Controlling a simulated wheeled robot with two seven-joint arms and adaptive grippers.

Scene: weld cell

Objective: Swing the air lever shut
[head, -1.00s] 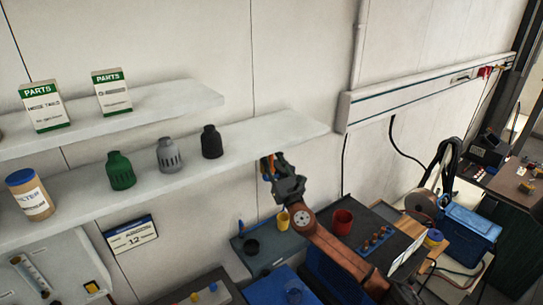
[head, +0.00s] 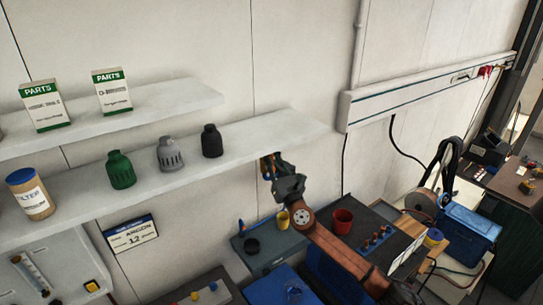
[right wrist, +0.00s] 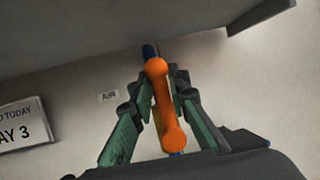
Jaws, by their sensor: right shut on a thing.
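The orange air lever (right wrist: 164,110) has a round knob at each end and lies between the fingers of my right gripper (right wrist: 163,115) in the right wrist view. A blue part shows behind its upper end. The gripper is shut on the lever. In the head view my right gripper (head: 276,172) is just under the lower shelf, close to the wall, and it and the shelf mostly hide the lever. My left gripper is not in view.
The lower shelf (head: 265,133) overhangs my right gripper and carries several bottles to the left.

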